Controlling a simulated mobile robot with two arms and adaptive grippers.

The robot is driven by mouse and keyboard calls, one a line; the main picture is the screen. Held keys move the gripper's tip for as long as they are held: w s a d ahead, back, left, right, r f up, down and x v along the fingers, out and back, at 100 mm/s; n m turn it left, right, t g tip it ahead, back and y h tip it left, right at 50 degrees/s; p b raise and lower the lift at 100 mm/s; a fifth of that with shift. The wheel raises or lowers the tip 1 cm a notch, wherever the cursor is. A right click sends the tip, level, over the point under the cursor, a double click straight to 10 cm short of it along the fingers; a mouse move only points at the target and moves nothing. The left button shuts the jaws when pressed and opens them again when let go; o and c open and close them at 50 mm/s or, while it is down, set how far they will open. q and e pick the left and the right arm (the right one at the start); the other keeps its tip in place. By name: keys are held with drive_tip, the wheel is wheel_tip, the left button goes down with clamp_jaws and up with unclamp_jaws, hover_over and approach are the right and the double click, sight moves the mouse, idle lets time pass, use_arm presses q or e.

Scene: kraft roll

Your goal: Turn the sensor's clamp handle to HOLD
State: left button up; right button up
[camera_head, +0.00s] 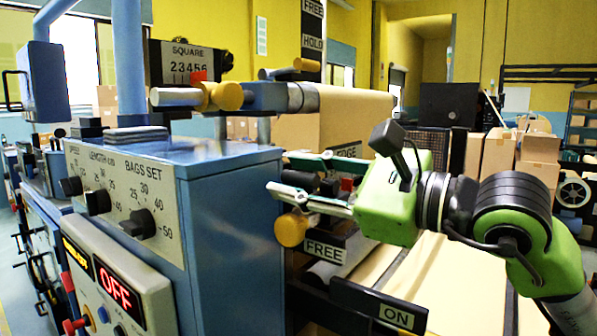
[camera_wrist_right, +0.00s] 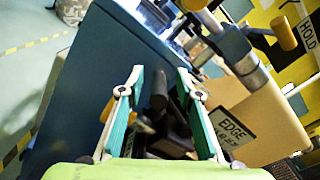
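My right gripper (camera_head: 281,173) reaches in from the right beside the blue machine cabinet, its two teal-lined fingers apart. In the right wrist view the open fingers (camera_wrist_right: 160,73) stand either side of a dark handle-like part (camera_wrist_right: 158,92); contact cannot be told. Dark cylindrical parts (camera_head: 327,187) also show between the fingers in the head view. The EDGE label (camera_head: 347,150) is partly hidden behind the gripper; it also shows in the right wrist view (camera_wrist_right: 232,129). A FREE label (camera_head: 325,250) and a yellow knob (camera_head: 291,231) sit below the fingers. My left gripper is out of view.
The blue cabinet (camera_head: 232,240) with its dial panel (camera_head: 125,200) stands close left of the gripper. Above is a rod with yellow knobs (camera_head: 228,96) and a FREE/HOLD sign (camera_head: 312,25). An ON label (camera_head: 396,316) and brown paper web (camera_head: 450,280) lie below.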

clamp_jaws()
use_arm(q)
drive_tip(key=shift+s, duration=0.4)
